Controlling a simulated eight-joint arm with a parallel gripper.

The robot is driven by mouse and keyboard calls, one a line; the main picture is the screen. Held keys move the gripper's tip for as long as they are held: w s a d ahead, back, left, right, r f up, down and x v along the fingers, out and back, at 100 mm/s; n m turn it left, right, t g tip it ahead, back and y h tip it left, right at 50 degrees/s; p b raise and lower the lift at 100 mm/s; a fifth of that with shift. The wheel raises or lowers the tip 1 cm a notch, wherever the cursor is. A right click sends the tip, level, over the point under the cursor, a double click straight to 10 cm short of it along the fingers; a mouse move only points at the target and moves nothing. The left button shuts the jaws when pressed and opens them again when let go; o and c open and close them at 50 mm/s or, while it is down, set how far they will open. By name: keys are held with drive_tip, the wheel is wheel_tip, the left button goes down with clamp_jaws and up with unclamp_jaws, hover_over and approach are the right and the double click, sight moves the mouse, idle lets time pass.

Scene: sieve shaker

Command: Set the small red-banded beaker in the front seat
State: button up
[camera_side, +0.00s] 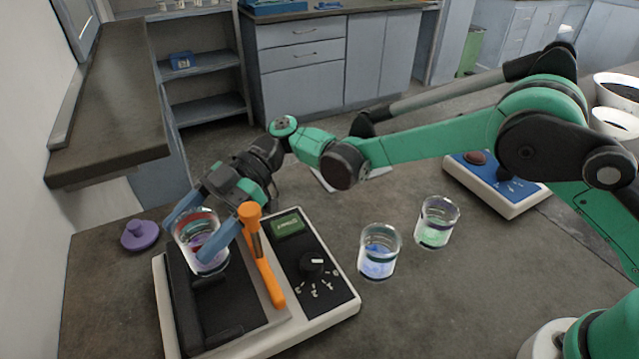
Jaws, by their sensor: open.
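The red-banded beaker (208,262) is a small clear glass with a red band near its rim and purple contents. It is at the far end of the black platform (235,312) on the shaker (335,313), and looks upright. My gripper (205,232) is open, with its blue fingers on either side of the beaker. The near finger covers part of the glass. I cannot tell whether the fingers touch it or whether its base rests fully in the seat. The orange clamp lever (262,262) stands just right of the beaker. The nearer part of the platform is empty.
A beaker with blue contents (379,254) and one with green contents (437,224) stand right of the shaker. A purple knobbed lid (140,236) lies to its left. A blue-topped device (495,182) is farther right.

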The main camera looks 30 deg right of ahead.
drive_tip(key=w+d+r+m+t+h, duration=0.2)
drive_tip(key=d+r+m+t, duration=0.15)
drive_tip(key=d, duration=0.45)
drive_tip(key=w+d+r+m+t+h, duration=0.1)
drive_tip(key=d+r+m+t, duration=0.1)
drive_tip(key=d+r+m, duration=0.4)
drive_tip(key=s+d+f+m+t+h, duration=0.2)
drive_tip(key=s+d+m+t+h, duration=0.2)
drive_tip(key=d, duration=0.5)
drive_tip(key=s+d+f+m+t+h, duration=0.3)
drive_tip(key=s+d+m+h, duration=0.3)
drive_tip(key=d+m, duration=0.3)
drive_tip(key=shift+s+d+f+t, duration=0.2)
drive_tip(key=shift+s+d+t, duration=0.15)
drive_tip(key=shift+s, duration=0.35)
